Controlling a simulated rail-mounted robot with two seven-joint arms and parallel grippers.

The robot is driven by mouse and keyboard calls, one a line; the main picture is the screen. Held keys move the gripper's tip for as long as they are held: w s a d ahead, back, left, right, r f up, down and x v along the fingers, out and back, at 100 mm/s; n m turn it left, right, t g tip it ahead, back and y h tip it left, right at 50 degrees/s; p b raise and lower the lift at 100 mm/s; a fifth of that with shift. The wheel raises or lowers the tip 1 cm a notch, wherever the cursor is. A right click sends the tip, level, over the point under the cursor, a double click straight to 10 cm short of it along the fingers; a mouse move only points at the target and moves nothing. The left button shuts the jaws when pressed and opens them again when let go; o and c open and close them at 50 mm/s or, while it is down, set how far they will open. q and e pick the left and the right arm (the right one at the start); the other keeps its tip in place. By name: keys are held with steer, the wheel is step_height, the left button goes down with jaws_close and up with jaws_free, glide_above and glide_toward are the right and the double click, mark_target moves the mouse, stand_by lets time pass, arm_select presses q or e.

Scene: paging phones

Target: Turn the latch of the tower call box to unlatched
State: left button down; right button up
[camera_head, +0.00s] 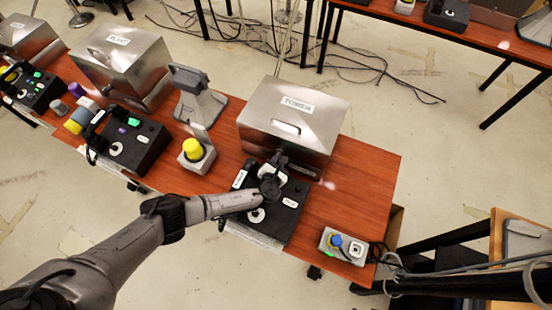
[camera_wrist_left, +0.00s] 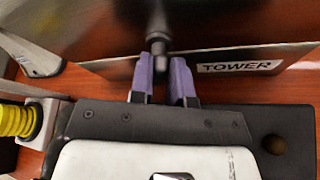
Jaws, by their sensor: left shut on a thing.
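The tower call box (camera_head: 318,112) is a silver metal box with a "TOWER" label on its lid, standing on the red-brown table. My left gripper (camera_head: 281,163) is at its front face, above the black phone base (camera_head: 287,217). In the left wrist view, the purple fingers of my left gripper (camera_wrist_left: 163,82) are shut on a dark, rod-like latch (camera_wrist_left: 157,43) between them. The box's front strip with "TOWER" (camera_wrist_left: 293,62) shows behind them. The gripper hides most of the latch in the head view, and I cannot tell its turn angle. My right gripper is not in view.
A yellow button on a grey base (camera_head: 196,152) stands left of the phone base. A small grey control box with a blue knob (camera_head: 338,243) is near the table's right corner. Another silver box (camera_head: 125,65) stands further left.

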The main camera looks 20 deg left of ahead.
arm_select(q)
steer(key=shift+d+m+y, duration=0.15)
steer(key=shift+m+y, duration=0.15)
steer(key=shift+m, duration=0.1)
steer(key=shift+f, duration=0.1)
stand_by(0.3)
steer(key=c, duration=1.1)
jaws_free()
steer(key=shift+s+p, duration=0.1)
steer(key=shift+p, duration=0.2)
steer(key=p+v, duration=0.2)
steer(key=v, duration=1.1)
steer(key=shift+s+d, duration=0.15)
steer(key=shift+s, duration=0.15)
